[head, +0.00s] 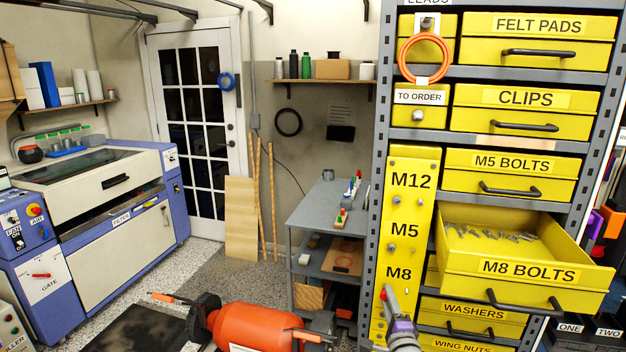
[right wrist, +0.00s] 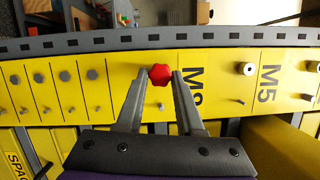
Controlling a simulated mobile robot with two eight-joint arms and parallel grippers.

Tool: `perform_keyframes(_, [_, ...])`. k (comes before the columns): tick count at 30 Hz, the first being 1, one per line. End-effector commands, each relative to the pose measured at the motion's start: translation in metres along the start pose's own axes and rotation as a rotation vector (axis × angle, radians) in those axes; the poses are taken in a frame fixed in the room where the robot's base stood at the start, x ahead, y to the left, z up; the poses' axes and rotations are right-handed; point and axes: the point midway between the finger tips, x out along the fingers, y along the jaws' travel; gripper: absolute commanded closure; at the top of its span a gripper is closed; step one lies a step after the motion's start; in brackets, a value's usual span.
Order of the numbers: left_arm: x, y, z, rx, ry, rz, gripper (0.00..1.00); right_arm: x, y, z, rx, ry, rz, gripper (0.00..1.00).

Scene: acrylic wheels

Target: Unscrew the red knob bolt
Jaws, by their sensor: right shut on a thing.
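The red knob bolt (right wrist: 160,72) sits on the yellow bolt panel (head: 411,165), beside the M8 label. In the right wrist view its red lobed head is between my two fingertips. My right gripper (head: 386,294) reaches up to the panel's lower part from below and is shut on the knob. In the head view the gripper mostly hides the knob. The bolt's shaft cannot be seen. My left gripper is not in view.
The M8 bolts drawer (head: 528,272) is pulled out just right of my right gripper, with several bolts inside. A grey post (head: 376,200) borders the panel on the left. A grey bench (head: 325,205) and an orange tank (head: 250,322) stand further left.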

Motion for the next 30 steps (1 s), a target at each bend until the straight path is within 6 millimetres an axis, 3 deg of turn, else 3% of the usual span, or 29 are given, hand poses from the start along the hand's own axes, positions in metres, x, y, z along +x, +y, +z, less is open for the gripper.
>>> perform_keyframes(30, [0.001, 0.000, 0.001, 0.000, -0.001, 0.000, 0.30, -0.023, 0.000, 0.007, 0.000, 0.000, 0.000, 1.00])
